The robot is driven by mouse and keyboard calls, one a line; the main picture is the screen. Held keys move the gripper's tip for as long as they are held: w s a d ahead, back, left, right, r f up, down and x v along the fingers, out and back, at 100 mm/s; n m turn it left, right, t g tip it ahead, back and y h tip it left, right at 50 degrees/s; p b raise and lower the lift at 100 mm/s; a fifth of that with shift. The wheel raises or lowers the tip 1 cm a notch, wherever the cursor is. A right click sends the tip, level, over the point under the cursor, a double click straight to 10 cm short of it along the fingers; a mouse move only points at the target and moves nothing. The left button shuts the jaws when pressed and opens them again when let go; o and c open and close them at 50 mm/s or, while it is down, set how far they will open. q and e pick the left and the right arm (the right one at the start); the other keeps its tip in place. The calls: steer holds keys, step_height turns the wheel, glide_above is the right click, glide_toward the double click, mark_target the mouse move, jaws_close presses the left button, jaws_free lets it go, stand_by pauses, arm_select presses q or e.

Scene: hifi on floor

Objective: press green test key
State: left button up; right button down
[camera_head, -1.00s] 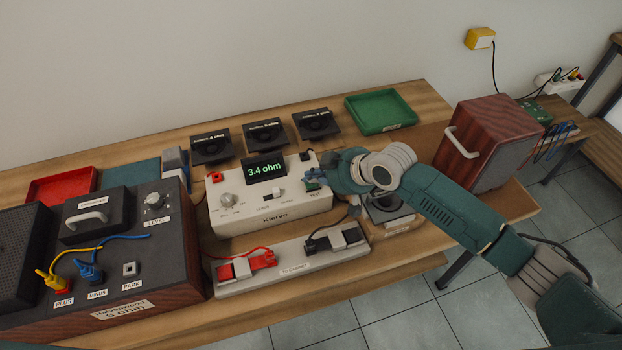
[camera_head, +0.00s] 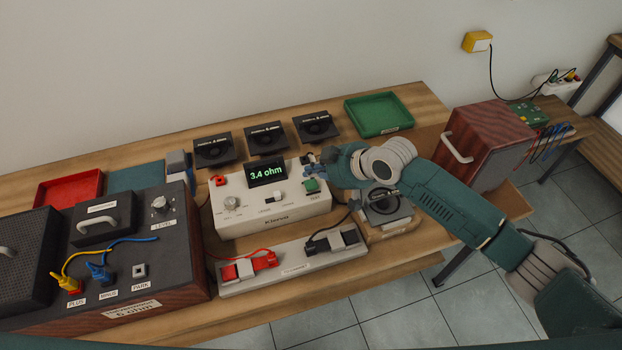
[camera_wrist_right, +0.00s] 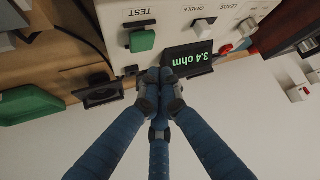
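The green test key (camera_head: 311,186) is on the right side of the white meter's (camera_head: 240,217) top, above the TEST label. The meter's display (camera_head: 266,173) reads 3.4 ohm. My right gripper (camera_head: 310,164) is just behind the key, near the meter's back right corner, and does not cover the key. In the right wrist view its fingertips (camera_wrist_right: 160,84) are together with nothing visible between them. The green key (camera_wrist_right: 142,41) shows there just beyond the fingertips, apart from them. My left gripper is not in view.
A bar with a red clip (camera_head: 250,264) and a black clip (camera_head: 330,240) lies in front of the meter. Several black speakers (camera_head: 266,140) stand behind it. A dark test box (camera_head: 140,260) is at left, a green tray (camera_head: 378,114) at back right, a wooden cabinet (camera_head: 490,140) at right.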

mark_target(312, 186)
steer(key=shift+r+p, duration=1.05)
steer(key=shift+r, duration=0.45)
steer(key=shift+f, duration=0.1)
steer(key=shift+s, duration=0.1)
